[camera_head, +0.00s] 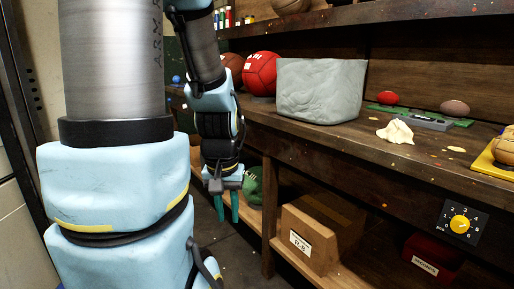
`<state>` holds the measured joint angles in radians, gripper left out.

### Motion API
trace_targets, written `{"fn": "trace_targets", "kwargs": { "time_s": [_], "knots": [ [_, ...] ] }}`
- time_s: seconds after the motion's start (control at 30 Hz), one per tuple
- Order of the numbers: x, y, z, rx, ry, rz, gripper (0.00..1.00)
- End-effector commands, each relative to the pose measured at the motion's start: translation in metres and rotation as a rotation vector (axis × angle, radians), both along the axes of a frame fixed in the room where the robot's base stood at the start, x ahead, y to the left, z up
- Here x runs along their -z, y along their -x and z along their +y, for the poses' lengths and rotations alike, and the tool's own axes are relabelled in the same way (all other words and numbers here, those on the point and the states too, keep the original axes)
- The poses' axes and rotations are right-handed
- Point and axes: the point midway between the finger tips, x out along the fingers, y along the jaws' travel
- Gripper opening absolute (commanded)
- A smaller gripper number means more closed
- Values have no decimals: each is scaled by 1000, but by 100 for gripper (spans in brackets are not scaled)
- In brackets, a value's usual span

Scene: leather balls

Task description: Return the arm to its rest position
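My arm stands large on the left of the head view, and its links bend over so that my gripper (227,207) hangs pointing down. The gripper has two teal fingers with a visible gap between them, and nothing shows in the gap. It is in front of the workbench edge, over the dark floor and apart from the bench. A green object (254,186) on the lower shelf is partly hidden behind the gripper.
A cardboard box (320,235) and a red box (432,258) sit below. A yellow dial (460,224) is on the front.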

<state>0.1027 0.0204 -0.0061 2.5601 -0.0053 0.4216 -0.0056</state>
Motion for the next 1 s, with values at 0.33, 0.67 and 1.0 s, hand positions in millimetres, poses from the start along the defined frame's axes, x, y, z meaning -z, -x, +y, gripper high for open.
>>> {"fn": "trace_targets", "kwargs": {
  "time_s": [0.33,0.67,1.0],
  "knots": [
    [-127,0,0,1,0,0,27],
    [-203,0,0,1,0,1,27],
    [-210,0,0,1,0,1,27]
  ]
}}
